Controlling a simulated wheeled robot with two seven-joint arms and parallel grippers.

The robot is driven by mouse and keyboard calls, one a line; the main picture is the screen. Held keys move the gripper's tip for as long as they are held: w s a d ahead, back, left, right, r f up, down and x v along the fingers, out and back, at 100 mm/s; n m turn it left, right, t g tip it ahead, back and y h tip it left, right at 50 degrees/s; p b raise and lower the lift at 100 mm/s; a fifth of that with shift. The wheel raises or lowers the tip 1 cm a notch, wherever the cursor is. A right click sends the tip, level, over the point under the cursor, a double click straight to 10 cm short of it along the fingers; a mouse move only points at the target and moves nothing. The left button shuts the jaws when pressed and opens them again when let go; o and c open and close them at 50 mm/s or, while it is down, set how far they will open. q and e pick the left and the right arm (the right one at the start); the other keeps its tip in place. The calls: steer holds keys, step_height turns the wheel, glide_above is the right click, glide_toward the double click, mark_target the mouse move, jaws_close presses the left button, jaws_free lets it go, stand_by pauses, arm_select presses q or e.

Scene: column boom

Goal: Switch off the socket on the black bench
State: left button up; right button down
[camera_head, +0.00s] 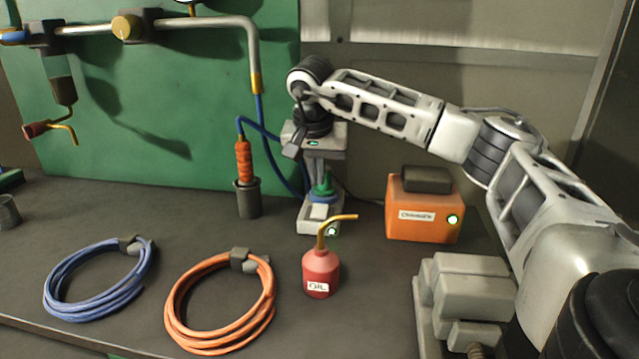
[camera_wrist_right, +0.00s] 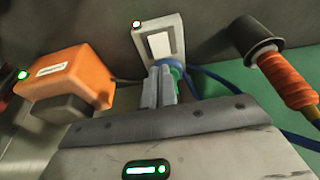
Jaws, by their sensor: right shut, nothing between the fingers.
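The socket (camera_head: 306,227) is a pale block on the black bench (camera_head: 120,215), with a white rocker switch (camera_head: 318,211) and a lit green lamp (camera_head: 331,231). A green and blue plug (camera_head: 323,187) sits at its far end. In the right wrist view the socket (camera_wrist_right: 175,27), its rocker (camera_wrist_right: 159,44) and the lit lamp (camera_wrist_right: 137,24) show beyond the fingers. My right gripper (camera_head: 315,172) is shut and empty, pointing down behind the rocker by the plug; its fingers (camera_wrist_right: 160,82) partly cover the plug (camera_wrist_right: 178,70). Contact cannot be told. My left gripper is not in view.
A red oil can (camera_head: 318,272) stands just in front of the socket. An orange box (camera_head: 425,220) with a green lamp is to the right. An orange-handled tool in a dark cup (camera_head: 248,200) is to the left. Blue (camera_head: 75,305) and orange (camera_head: 180,325) coils lie in front.

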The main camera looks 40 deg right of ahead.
steer(key=v, duration=0.6)
steer(key=shift+a, duration=0.2)
steer(key=shift+s, duration=0.1)
arm_select(q)
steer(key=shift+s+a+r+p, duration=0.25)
steer(key=shift+p, duration=1)
arm_select(e)
steer(key=shift+w+d+r, duration=0.2)
steer(key=shift+w+d, duration=0.3)
steer(key=shift+w, duration=0.1)
